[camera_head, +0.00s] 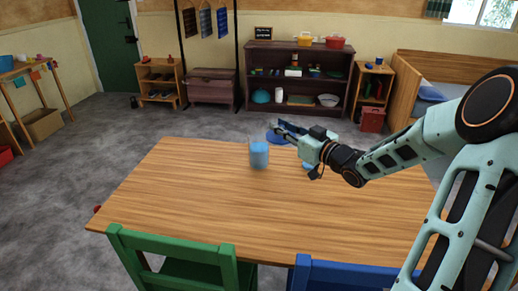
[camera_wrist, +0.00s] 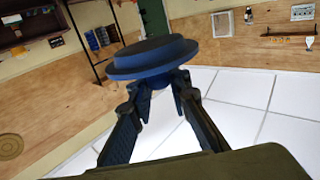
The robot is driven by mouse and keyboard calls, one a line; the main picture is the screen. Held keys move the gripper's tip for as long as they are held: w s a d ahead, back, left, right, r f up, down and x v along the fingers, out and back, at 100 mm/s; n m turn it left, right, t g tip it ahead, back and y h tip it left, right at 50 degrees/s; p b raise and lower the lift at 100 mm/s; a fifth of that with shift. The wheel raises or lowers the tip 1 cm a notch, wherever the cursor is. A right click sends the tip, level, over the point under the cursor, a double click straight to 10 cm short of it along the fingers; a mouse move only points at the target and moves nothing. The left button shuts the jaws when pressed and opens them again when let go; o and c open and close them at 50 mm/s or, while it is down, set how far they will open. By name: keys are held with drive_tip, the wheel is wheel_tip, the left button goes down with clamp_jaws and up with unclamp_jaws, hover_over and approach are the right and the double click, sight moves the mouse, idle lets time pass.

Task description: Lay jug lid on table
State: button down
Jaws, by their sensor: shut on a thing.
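The dark blue round jug lid (camera_wrist: 152,58) is held at the fingertips of my gripper (camera_wrist: 160,88), filling the upper middle of the wrist view. In the head view the lid (camera_head: 276,138) shows at the end of my gripper (camera_head: 281,129), near the table's far edge. The fingers are shut on it. A light blue translucent jug (camera_head: 259,155) stands upright on the wooden table (camera_head: 200,195), just left of and nearer than the lid. The lid appears above the table, but its exact height is hard to tell.
A small blue thing (camera_head: 307,166) shows partly behind my gripper on the table; I cannot tell what it is. The table's left and front are clear. A green chair (camera_head: 180,262) and a blue chair (camera_head: 345,275) stand at the near edge.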

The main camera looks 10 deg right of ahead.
drive_tip(key=shift+t+h, duration=0.3)
drive_tip(key=w+r+b, duration=0.1)
drive_tip(key=b, duration=0.1)
drive_tip(key=w+r+b, duration=0.1)
drive_tip(key=w+b, duration=0.1)
drive_tip(key=shift+w+r, duration=0.3)
drive_tip(key=shift+r, duration=0.1)
drive_tip(key=shift+w+r+m+b, duration=0.25)
drive_tip(key=shift+r+m+b, duration=0.1)
drive_tip(key=shift+r, duration=0.3)
drive_tip(key=w+a+f+b, duration=0.3)
drive_tip(key=w+a+f, duration=0.1)
drive_tip(key=w+f, duration=0.8)
drive_tip(key=shift+w+f+b, duration=0.35)
drive_tip(key=shift+w+b, duration=0.05)
drive_tip(key=shift+w, duration=0.3)
drive_tip(key=shift+f, duration=0.1)
drive_tip(key=shift+f, duration=0.15)
drive_tip(key=c, duration=1.8)
unclamp_jaws()
